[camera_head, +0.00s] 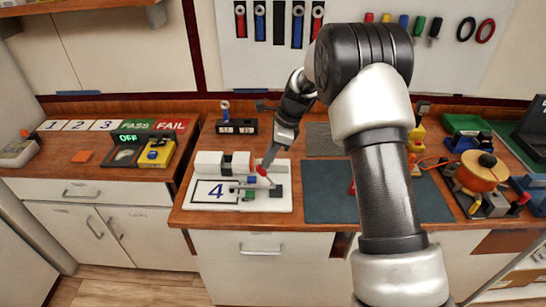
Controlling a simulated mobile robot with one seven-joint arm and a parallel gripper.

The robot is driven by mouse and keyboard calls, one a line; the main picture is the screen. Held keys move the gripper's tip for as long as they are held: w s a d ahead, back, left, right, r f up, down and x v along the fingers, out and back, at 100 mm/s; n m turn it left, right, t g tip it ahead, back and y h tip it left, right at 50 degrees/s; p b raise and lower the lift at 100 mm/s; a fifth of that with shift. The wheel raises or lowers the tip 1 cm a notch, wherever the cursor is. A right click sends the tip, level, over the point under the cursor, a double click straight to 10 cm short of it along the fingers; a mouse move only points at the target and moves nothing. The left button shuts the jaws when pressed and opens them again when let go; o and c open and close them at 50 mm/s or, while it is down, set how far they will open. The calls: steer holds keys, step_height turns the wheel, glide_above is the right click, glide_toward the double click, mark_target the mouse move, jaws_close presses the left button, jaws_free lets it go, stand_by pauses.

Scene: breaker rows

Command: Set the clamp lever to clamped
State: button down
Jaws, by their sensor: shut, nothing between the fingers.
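A white fixture board (262,205) lies near the front edge of the middle counter, with a card marked 4 (216,191) on its left half. A small toggle clamp sits on the board's right half. Its lever (262,170) has a red grip and appears raised at a slant, close to my gripper. My gripper (268,159) is shut and empty, pointing down just above and beside the red grip. I cannot tell whether it touches the grip. The clamp's small parts are hard to make out.
White blocks (209,163) stand at the back of the board. A dark blue mat (320,190) lies to the right, partly behind my arm. A black switch box (237,127) stands behind.

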steer(key=shift+s+a+f, duration=0.15)
steer(key=shift+a, duration=0.8)
steer(key=a+p+v, duration=0.1)
steer(key=v, duration=1.1)
steer(key=shift+w+a+r, duration=0.25)
steer(key=shift+a+r, duration=0.05)
